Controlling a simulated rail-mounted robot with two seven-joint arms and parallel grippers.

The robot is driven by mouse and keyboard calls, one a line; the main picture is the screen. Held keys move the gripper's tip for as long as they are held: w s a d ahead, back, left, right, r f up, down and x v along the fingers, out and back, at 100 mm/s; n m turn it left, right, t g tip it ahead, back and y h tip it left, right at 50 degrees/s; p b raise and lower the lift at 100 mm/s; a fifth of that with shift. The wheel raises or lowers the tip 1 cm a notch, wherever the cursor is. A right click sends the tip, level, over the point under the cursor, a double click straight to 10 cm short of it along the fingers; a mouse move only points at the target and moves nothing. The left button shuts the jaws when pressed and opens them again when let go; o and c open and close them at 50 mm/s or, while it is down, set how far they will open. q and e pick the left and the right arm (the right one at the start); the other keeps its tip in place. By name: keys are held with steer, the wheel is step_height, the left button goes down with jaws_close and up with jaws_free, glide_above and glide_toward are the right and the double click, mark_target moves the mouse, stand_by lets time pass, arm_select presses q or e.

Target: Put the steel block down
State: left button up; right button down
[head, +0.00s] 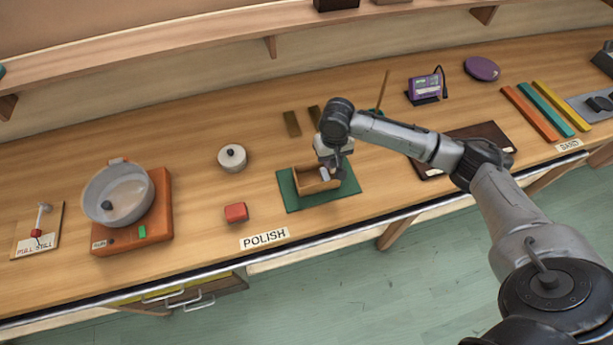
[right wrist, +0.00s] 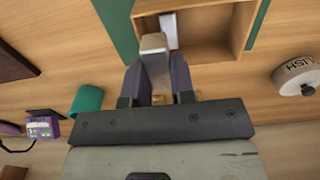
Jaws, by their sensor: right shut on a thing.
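My right gripper (head: 336,168) is shut on the steel block (right wrist: 154,45), a small grey piece gripped between the two fingers in the right wrist view. In the head view the block (head: 325,174) shows at the right part of an open wooden box (head: 314,187). The box stands on a green mat (head: 291,202) behind the POLISH label, and its wall also shows in the right wrist view (right wrist: 237,24). I cannot tell whether the block touches the box. A pale strip (right wrist: 168,28) lies just beyond the block. My left gripper is not in view.
A red block (head: 236,212) and a round white tin (head: 232,158) stand left of the mat. An orange device with a metal bowl (head: 119,194) is further left. A dark board (head: 480,138) lies to the right. Bench between red block and orange device is clear.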

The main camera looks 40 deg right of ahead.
glide_above(307, 181)
step_height(307, 181, down, 4)
steer(key=shift+r, duration=0.1)
steer(key=shift+f+b, duration=0.55)
steer(key=shift+f, duration=1.55)
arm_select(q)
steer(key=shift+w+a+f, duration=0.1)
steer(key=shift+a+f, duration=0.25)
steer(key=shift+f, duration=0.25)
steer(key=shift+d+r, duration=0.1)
arm_select(e)
steer(key=c, duration=1.2)
jaws_free()
steer(key=shift+f, duration=0.1)
steer(key=shift+c, duration=0.2)
